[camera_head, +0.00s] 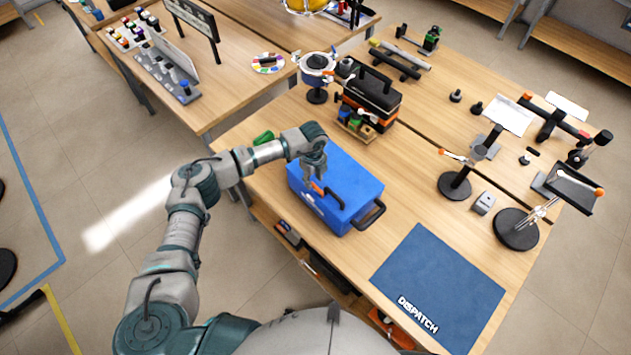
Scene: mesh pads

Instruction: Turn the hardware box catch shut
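The blue hardware box (352,178) stands on the wooden table, with its lid down. The finger gap is too small to read. My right gripper is not in view.
A blue mat marked DISPATCH (440,285) lies at the table's front right. A black and orange toolbox (372,97) stands behind the box. A green object (264,137) lies left of it. Black stands (455,186) are to the right. Bare wood lies right of the box.

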